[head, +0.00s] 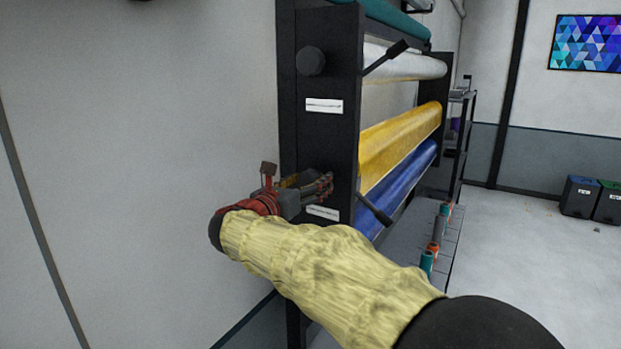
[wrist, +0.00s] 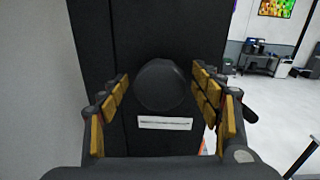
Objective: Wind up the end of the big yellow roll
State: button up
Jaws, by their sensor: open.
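The big yellow roll (head: 400,140) lies across the black rack, between a white roll above and a blue roll below. Its yellow face spans a broad band; I cannot tell how much of its end hangs loose. My gripper (head: 322,184) is at the rack's near side panel, level with the lower part of the yellow roll. In the wrist view my gripper (wrist: 162,80) is open, with a round black knob (wrist: 160,86) between its padded fingers. I cannot tell whether they touch it. The arm hides this knob in the head view.
The rack's side panel (head: 330,140) also carries an upper knob (head: 310,61) and white labels. Black levers (head: 386,57) stick out at the front. A blue roll (head: 400,190) and small coloured rolls (head: 427,262) sit lower.

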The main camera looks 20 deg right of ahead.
jog(key=shift+w+d, duration=0.25)
jog(key=shift+d, duration=0.05)
jog(key=shift+c, duration=0.2)
jog(key=c, duration=1.1)
